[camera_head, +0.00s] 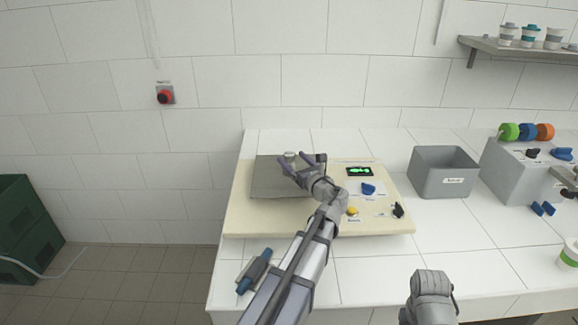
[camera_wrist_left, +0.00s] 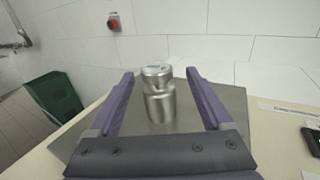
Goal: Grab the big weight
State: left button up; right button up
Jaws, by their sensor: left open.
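The big weight is a silver metal cylinder with a narrower neck and a cap-like top (camera_wrist_left: 160,104). It stands upright on the grey plate (camera_wrist_left: 232,112) of the scale. In the head view only the weight's top part (camera_head: 290,157) shows, near the plate (camera_head: 268,183), partly behind my gripper. My left gripper (camera_head: 303,158) is open over the plate. In the left wrist view its two purple fingers (camera_wrist_left: 159,74) lie left and right of the weight, with a gap on each side.
The scale's cream base (camera_head: 300,222) carries a green display (camera_head: 359,171), a blue knob (camera_head: 368,189) and a yellow button (camera_head: 352,212). A grey bin (camera_head: 443,172) and a grey machine (camera_head: 520,170) stand to the right. A blue-ended tool (camera_head: 254,271) lies at the counter's front left.

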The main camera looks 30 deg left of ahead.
aim_at(286, 153)
pick_arm(q)
jog(key=shift+w+a+r, duration=0.15)
jog(key=shift+w+a, duration=0.1)
jog(key=shift+a, duration=0.25)
jog(key=x, duration=0.4)
jog(key=shift+a+r, duration=0.1)
jog(key=shift+a, duration=0.1)
jog(key=shift+s, duration=0.1)
jog(key=shift+c, duration=0.2)
grip_shut()
